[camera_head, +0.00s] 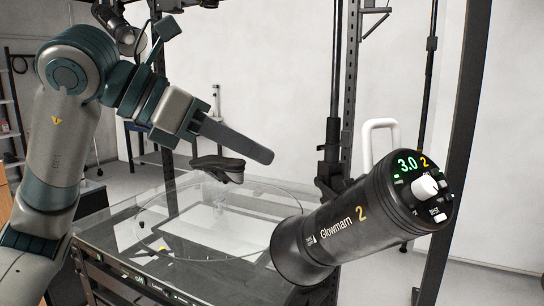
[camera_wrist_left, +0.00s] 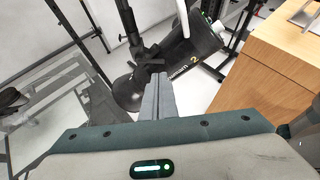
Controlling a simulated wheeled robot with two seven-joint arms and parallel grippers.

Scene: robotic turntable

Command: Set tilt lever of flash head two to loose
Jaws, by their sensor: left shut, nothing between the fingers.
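Flash head two (camera_head: 340,225) is a black cylinder marked "Glowmarn 2" at the right of the head view. Its rear panel (camera_head: 418,190) shows a green 3.0, a yellow 2 and a white knob. In the wrist view the flash head (camera_wrist_left: 190,55) lies beyond my fingertips. A dark bracket (camera_head: 335,186) joins it to its stand; I cannot clearly make out the tilt lever there. My left gripper (camera_head: 266,156) is shut and empty, left of the flash head and apart from it in the head view. Its closed fingers (camera_wrist_left: 158,82) point toward the stand side in the wrist view. My right gripper is not in view.
A glass turntable (camera_head: 270,240) lies below, with a dark object (camera_head: 218,165) above it. Upright black posts (camera_head: 347,90) stand behind the flash head. A white loop-shaped handle (camera_head: 380,125) rises behind it. A wooden cabinet (camera_wrist_left: 275,65) is at the right of the wrist view.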

